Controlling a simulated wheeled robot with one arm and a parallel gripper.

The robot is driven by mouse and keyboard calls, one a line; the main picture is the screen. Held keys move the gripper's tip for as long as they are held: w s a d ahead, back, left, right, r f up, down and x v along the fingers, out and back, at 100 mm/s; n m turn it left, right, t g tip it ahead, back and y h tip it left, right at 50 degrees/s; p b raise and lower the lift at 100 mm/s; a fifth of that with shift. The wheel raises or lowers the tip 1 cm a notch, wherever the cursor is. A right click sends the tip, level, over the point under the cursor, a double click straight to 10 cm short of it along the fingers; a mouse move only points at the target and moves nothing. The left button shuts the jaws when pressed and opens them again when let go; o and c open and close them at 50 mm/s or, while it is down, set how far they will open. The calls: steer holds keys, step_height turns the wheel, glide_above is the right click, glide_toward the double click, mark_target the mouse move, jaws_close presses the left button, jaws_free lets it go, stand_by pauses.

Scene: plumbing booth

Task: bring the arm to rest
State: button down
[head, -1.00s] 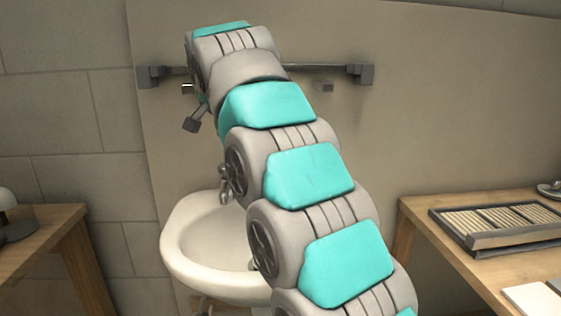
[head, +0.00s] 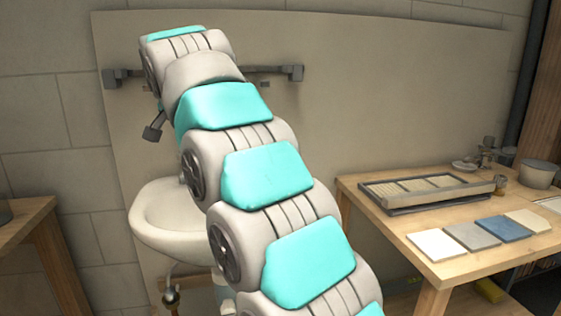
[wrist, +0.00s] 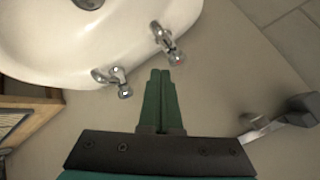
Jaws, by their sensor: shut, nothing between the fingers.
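My gripper (wrist: 160,72) shows in the wrist view with its two green fingers pressed together and nothing between them. It is over the wall side of a white sink (wrist: 40,50), with a chrome tap (wrist: 166,42) just beyond its tips and another chrome tap (wrist: 115,82) to the left. In the head view my arm stretches up and leftward in front of the sink (head: 160,225). My gripper is hidden there behind the arm's far end.
A dark wall rail (head: 285,74) runs behind my arm's far end. At the right, a wooden bench (head: 400,225) carries a tray (head: 425,190) and several flat tiles (head: 470,234). Another wooden table (head: 35,215) stands at the left edge. Bare board lies between rail and bench.

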steer(key=s+d+f+n+g+h, duration=0.1)
steer(key=s+d+f+g, duration=0.1)
steer(key=s+d+f, duration=0.5)
steer(key=s+d+f+n+g+h, duration=0.1)
steer(key=s+d+f, duration=0.15)
steer(key=d, duration=0.75)
steer(key=s+d+f+n+g+h, duration=0.1)
steer(key=s+d+f+g, duration=0.1)
steer(key=s+d+f, duration=0.5)
steer(key=s+d+f+g, duration=0.1)
steer(key=s+d+f, duration=0.3)
steer(key=s, duration=0.5)
steer(key=s+d+f+n+g, duration=0.1)
steer(key=s+d+f, duration=0.3)
steer(key=s, duration=0.5)
steer(key=s+d+f+n+g, duration=0.1)
steer(key=s+d+f+g, duration=0.2)
steer(key=s+f, duration=0.5)
steer(key=shift+s+d, duration=0.9)
steer(key=shift+s, duration=0.1)
